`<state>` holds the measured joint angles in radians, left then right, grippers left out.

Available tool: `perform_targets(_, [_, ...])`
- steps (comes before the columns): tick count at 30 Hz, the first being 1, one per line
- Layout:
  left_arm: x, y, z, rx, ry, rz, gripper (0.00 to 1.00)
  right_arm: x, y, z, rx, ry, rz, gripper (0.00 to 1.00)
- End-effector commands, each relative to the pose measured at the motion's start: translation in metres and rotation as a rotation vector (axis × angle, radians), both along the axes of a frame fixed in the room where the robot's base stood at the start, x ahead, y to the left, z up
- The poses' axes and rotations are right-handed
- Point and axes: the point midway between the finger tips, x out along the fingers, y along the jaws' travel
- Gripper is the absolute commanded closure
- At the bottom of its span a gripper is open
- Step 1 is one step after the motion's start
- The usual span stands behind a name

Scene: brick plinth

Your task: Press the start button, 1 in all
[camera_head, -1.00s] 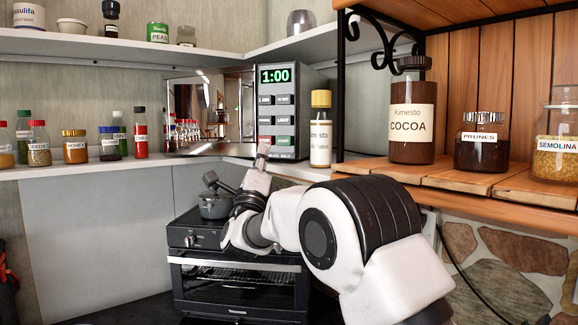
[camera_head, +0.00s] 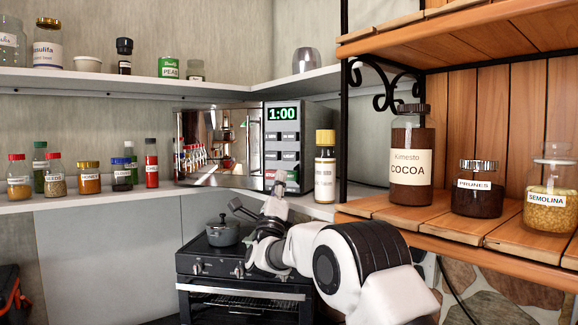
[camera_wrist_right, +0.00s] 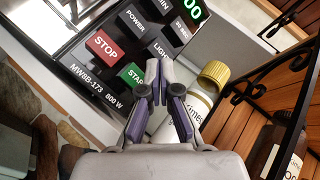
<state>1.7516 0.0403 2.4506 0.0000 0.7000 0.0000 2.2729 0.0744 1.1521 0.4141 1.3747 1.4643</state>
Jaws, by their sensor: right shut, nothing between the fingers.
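The microwave (camera_head: 218,150) stands in the shelf corner, its control panel (camera_head: 283,117) showing 1:00 in green. The green start button (camera_wrist_right: 133,75) is on the panel's lowest row in the wrist view, beside the red stop button (camera_wrist_right: 103,45). My right gripper (camera_head: 281,177) is shut and empty, its tips at the panel's lower buttons. In the wrist view the closed fingertips (camera_wrist_right: 160,70) appear just right of the start button; I cannot tell whether they touch it. In the head view the tips partly cover the lowest row. My left gripper is out of view.
A yellow-capped jar (camera_head: 325,168) stands close right of the panel. The wooden rack (camera_head: 440,215) holds cocoa (camera_head: 408,160), prunes and semolina jars. A black oven (camera_head: 240,285) with a pot (camera_head: 222,233) is below. Several spice jars stand left on the shelf.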

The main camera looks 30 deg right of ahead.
Motion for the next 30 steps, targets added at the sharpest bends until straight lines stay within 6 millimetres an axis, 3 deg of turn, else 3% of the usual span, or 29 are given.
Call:
perform_targets(6, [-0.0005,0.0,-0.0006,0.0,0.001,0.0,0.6,0.0098,-0.0133,-0.003,0.001,0.001,-0.001,1.0])
perform_targets(30, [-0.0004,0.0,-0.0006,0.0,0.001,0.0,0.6,0.0103,-0.0136,-0.0028,0.0,0.001,0.0,1.0])
